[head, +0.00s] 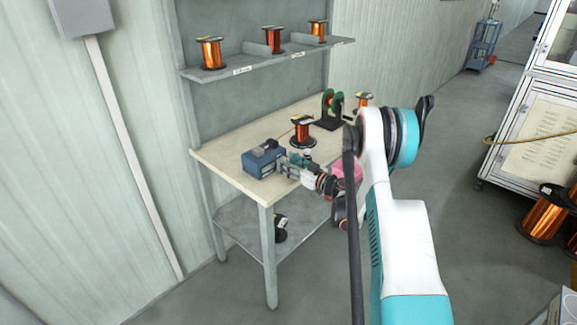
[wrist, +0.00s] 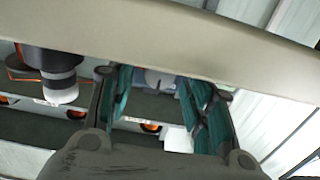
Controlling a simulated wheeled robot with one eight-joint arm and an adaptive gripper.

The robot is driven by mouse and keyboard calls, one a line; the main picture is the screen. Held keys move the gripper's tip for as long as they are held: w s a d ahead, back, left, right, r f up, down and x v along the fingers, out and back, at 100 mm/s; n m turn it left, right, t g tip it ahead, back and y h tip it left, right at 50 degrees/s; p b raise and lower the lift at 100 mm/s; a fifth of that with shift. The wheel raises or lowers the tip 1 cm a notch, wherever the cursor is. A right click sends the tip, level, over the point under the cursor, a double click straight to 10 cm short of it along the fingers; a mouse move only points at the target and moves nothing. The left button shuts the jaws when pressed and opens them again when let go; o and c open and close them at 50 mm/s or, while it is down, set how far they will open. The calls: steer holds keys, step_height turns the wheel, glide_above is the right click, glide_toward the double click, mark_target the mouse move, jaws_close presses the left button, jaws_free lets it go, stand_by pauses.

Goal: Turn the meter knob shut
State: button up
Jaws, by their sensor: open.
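The meter is a blue box (head: 258,164) with a dark handle on top, standing on the front left part of the workbench. My gripper (head: 284,166) is at the right side of the meter, with its fingers close to that face. The meter's knob is not distinguishable in the head view. In the wrist view my gripper (wrist: 157,82) has its two green-padded fingers apart. A small grey-blue shape shows between the fingertips, under a broad beige band; I cannot tell whether it is the knob or whether a finger touches it.
The workbench (head: 222,148) also bears a copper wire spool (head: 302,132) behind my gripper, a green-flanged spool stand (head: 329,109) and a pink item (head: 350,170). A shelf (head: 262,64) with several spools hangs above. Another spool (head: 280,228) sits on the lower shelf.

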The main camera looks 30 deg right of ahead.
steer(key=shift+w, duration=0.2)
steer(key=shift+c, duration=0.2)
steer(key=c, duration=1)
steer(key=shift+m, duration=0.3)
steer(key=m, duration=0.3)
steer(key=shift+m, duration=2)
